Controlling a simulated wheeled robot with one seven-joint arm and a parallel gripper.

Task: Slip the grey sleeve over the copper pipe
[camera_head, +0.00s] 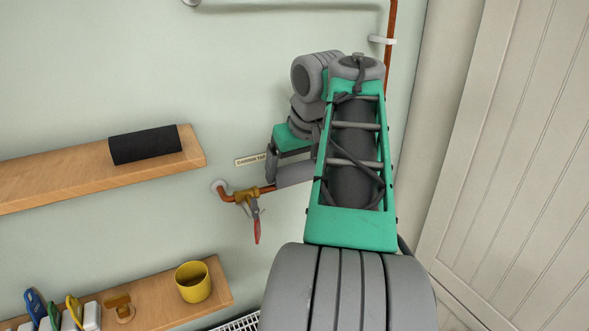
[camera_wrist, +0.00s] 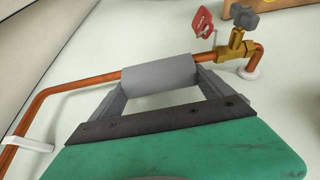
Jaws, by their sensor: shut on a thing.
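The grey sleeve (camera_wrist: 160,76) is a short tube lying along the copper pipe (camera_wrist: 85,84) in the wrist view. It also shows in the head view (camera_head: 295,175), left of my arm. The pipe shows beyond both ends of the sleeve, running near its wall-side edge in the wrist view. I cannot tell whether the sleeve encloses the pipe or only lies in front of it. My gripper (camera_wrist: 160,83) is shut on the sleeve, with a finger near each end. In the head view my arm hides much of the pipe.
A white clip (camera_wrist: 30,143) holds the pipe's other stretch. Left are an upper shelf (camera_head: 60,186) with a black roll (camera_head: 145,145) and a lower shelf (camera_head: 150,304) with a yellow mug (camera_head: 193,282).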

